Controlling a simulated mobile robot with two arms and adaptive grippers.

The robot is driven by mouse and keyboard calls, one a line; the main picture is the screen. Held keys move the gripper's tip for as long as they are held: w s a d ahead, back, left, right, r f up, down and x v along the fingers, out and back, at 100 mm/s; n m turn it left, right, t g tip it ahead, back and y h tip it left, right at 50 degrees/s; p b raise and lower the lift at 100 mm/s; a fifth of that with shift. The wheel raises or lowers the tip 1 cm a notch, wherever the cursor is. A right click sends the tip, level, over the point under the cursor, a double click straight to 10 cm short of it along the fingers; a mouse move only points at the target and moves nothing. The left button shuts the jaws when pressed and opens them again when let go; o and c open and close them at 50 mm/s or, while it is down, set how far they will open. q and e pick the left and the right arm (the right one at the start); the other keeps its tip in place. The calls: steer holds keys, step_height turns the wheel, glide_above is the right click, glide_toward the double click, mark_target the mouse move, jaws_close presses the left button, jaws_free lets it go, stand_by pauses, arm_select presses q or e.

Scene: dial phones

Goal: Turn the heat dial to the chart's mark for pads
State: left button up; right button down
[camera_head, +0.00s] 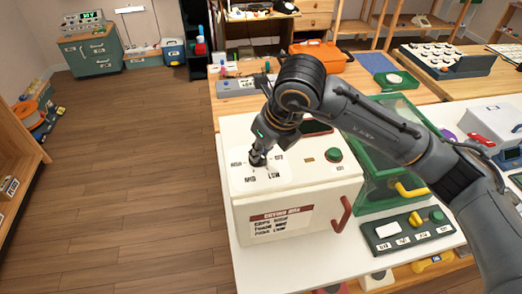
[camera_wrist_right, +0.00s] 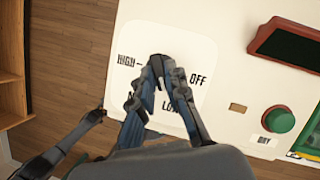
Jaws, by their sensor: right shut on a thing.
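The white drying box (camera_head: 290,210) stands on the table, with a chart (camera_head: 281,220) on its front. The chart's small last line appears to read PADS LOW. The heat dial (camera_head: 257,162) is on the box's top, among the marks HIGH, OFF, MED and LOW. My right gripper (camera_head: 257,154) reaches down onto the dial and is shut on it. In the right wrist view the fingers (camera_wrist_right: 160,68) cover most of the dial, between HIGH (camera_wrist_right: 127,60), OFF and LOW. I cannot tell which mark it points to. My left gripper is not in view.
A green button (camera_head: 334,155) and a dark display lie right of the dial on the box's top. A red handle (camera_head: 343,214) sticks out at its front right. A green-framed case (camera_head: 385,150) and a green control panel (camera_head: 408,230) stand close on the right.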

steer(key=shift+r, duration=0.1)
steer(key=c, duration=1.3)
jaws_free()
steer(key=shift+c, duration=0.2)
steer(key=v, duration=1.2)
